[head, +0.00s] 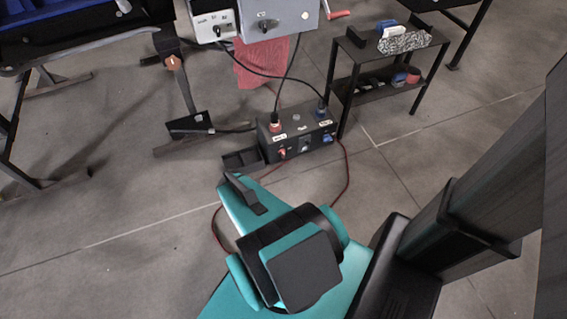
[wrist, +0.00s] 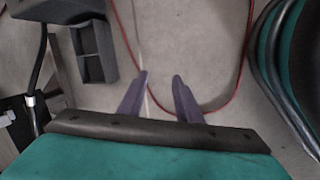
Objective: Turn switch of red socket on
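A black power box (head: 298,132) stands on the floor in the head view. The red socket (head: 275,124) is on its left, with a dark plug and cable in it. A small red switch (head: 282,153) is on the front face below it; its exact position is too small to tell. A blue socket (head: 321,112) and a blue switch (head: 328,138) are on the right. My gripper (wrist: 160,77) shows two purple-grey fingers apart in the wrist view, empty, over bare floor. The red switch does not show in the wrist view. In the head view, my arm hides the fingers.
A black compartment tray (head: 243,160) lies beside the box's left end; it also shows in the wrist view (wrist: 93,52). A thin red cable (head: 347,175) loops over the floor. A small black shelf table (head: 385,60) stands behind right. A grey control box (head: 265,20) is above.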

